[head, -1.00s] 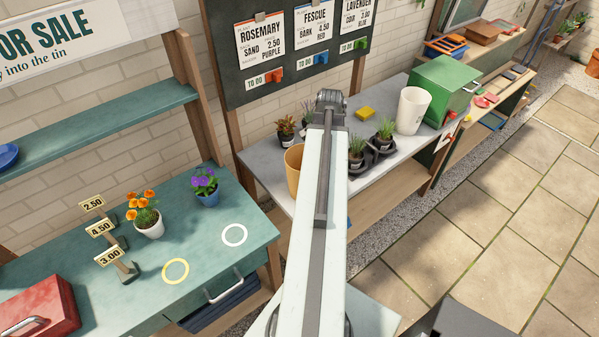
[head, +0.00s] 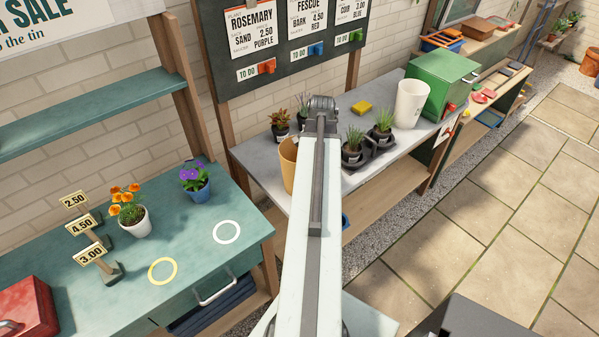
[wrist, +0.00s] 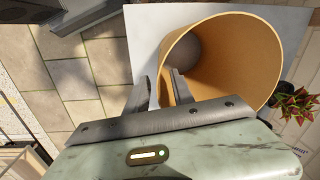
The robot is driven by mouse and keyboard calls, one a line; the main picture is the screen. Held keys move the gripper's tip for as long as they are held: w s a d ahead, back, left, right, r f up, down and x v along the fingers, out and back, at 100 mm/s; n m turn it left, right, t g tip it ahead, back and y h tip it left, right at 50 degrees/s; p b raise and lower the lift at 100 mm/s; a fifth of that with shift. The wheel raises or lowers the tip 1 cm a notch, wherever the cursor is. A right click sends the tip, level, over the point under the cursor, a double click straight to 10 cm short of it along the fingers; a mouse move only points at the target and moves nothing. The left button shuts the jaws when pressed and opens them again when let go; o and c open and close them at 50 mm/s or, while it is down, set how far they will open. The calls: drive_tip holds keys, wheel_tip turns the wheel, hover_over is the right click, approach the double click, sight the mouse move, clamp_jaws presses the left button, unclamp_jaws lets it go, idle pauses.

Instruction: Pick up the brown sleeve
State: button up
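The brown sleeve (head: 288,164), a tan open tube, stands on the grey bench, partly hidden behind my arm in the head view. In the wrist view the sleeve (wrist: 245,60) is large and close, with its open end towards the camera. My gripper (wrist: 160,84) is open at its near wall. One finger shows outside the left wall and the other shows in front of the opening. I cannot tell whether either finger touches the wall. The head view does not show the fingers clearly.
Small potted plants stand behind the sleeve, and dark pots with grasses (head: 353,147) stand right of my arm. A white container (head: 410,103) and a green box (head: 440,84) are further right. The green bench (head: 190,235) at left holds flowers, price signs and two rings.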

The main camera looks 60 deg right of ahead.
clamp_jaws()
idle(1.3)
